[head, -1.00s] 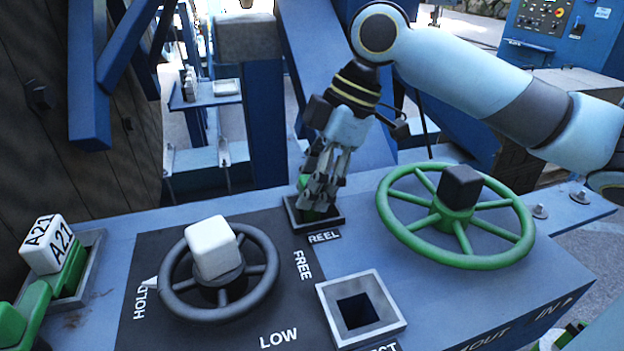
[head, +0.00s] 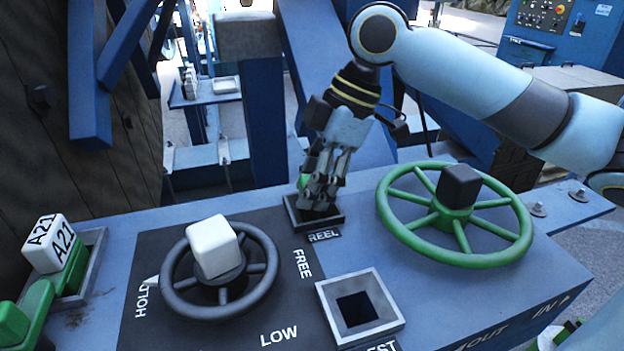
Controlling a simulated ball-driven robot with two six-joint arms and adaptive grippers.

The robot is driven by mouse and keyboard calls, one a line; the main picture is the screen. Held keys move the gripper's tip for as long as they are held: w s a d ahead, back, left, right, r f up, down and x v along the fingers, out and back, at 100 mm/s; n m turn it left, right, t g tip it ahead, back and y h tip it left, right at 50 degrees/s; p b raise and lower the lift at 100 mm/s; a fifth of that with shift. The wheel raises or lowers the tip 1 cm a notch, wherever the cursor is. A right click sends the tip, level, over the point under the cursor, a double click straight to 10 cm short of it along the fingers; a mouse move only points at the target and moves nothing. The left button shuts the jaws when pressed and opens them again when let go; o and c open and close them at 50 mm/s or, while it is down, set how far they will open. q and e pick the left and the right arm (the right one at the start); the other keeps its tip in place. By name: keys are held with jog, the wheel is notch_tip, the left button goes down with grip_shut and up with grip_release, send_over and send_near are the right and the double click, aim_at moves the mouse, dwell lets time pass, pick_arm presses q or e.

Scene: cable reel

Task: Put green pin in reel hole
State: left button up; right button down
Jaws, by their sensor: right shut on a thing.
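My right gripper (head: 318,192) points down at the square socket marked REEL (head: 331,221) and is shut on a green pin (head: 304,181). Only a small green part of the pin shows beside the fingers. The fingers hide the inside of the socket, so I cannot tell how deep the pin sits. My left gripper is not in view.
An empty square socket (head: 394,313) is in front. A dark handwheel (head: 167,288) with a white block stands left, and a green handwheel (head: 447,260) with a black knob stands right. A white A21 block (head: 46,244) sits at the far left.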

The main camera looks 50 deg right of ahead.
jog(key=c, duration=0.8)
grip_release()
jog(key=v, duration=0.7)
jog(key=shift+r, duration=0.2)
